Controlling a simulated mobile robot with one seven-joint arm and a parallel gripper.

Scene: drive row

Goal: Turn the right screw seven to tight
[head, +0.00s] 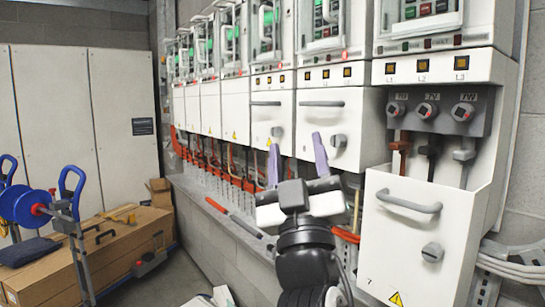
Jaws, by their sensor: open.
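Drive seven at the right has an open terminal compartment. Its dark terminal block (440,122) carries three round grey screws: the left screw (396,109), the middle screw (426,110) and the right screw (463,112), under a label that seems to read 7W. Each screw has a small red mark; how tight they are I cannot tell. Lugs on cables sit below them, a grey lug (464,155) under the right screw. My gripper (297,160) is open and empty, with purple fingers pointing up, left of drive seven and apart from the screws.
The white cover (415,250) of drive seven, with a grey handle (409,202), stands below the terminals. Closed drives line the wall to the left. A ledge (215,210) holds tools. Cardboard boxes (90,250) and a blue-handled cart (72,215) stand at the left.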

